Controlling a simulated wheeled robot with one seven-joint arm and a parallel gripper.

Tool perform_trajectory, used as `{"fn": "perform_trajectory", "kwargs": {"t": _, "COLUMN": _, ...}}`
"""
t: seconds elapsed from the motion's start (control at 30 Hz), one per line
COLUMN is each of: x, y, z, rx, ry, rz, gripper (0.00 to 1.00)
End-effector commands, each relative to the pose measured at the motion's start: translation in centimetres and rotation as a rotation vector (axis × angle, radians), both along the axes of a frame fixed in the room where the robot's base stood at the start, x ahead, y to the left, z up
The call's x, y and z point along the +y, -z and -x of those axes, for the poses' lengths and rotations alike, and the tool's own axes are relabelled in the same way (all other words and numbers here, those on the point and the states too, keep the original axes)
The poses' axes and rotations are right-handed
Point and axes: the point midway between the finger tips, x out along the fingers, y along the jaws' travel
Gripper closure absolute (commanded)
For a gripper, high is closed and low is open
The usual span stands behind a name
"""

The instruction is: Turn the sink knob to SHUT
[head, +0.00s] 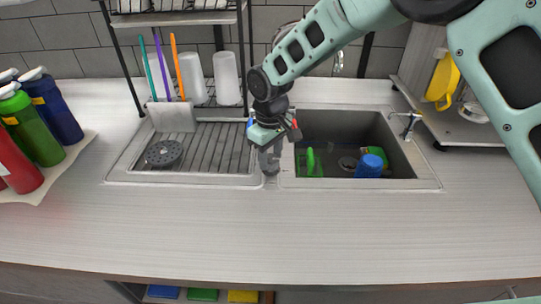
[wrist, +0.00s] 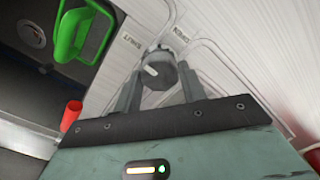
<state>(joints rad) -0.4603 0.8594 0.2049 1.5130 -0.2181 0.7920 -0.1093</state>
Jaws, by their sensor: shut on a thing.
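The sink knob (wrist: 160,70) is a small grey dial with a white mark on its face, on the sink's metal rim. In the wrist view it sits between the two fingers of my gripper (wrist: 158,90), which is shut on it. Two printed labels lie just beyond the knob: one on the left (wrist: 130,42), which seems to read SHUT, and one on the right (wrist: 180,33), which seems to read OPEN. I cannot tell for sure which label the mark points to. In the head view my gripper (head: 269,165) reaches down to the divider between the drainboard and basin, largely hiding the knob.
The basin (head: 412,165) right of my gripper holds a green item (head: 310,162) and a blue cup (head: 369,166). The ridged drainboard (head: 225,150) is on the left. A dish rack (head: 133,62) stands behind. The front counter (head: 260,235) is clear.

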Motion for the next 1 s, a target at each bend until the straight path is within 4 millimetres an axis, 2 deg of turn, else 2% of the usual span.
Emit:
{"fn": "perform_trajectory", "kwargs": {"t": 0.3, "x": 0.03, "y": -0.12, "z": -0.06, "rx": -0.002, "ry": -0.092, "rz": -0.001, "gripper": 0.82}}
{"fn": "perform_trajectory", "kwargs": {"t": 0.77, "x": 0.02, "y": -0.13, "z": -0.08, "rx": -0.003, "ry": -0.105, "rz": 0.0, "gripper": 0.82}}
{"fn": "perform_trajectory", "kwargs": {"t": 0.8, "x": 0.02, "y": -0.13, "z": -0.08, "rx": -0.003, "ry": -0.105, "rz": 0.0, "gripper": 0.53}}
{"fn": "perform_trajectory", "kwargs": {"t": 0.87, "x": 0.02, "y": -0.12, "z": -0.07, "rx": -0.003, "ry": -0.105, "rz": 0.0, "gripper": 0.37}}
{"fn": "perform_trajectory", "kwargs": {"t": 1.0, "x": 0.02, "y": -0.08, "z": -0.04, "rx": -0.001, "ry": -0.104, "rz": 0.0, "gripper": 0.37}}
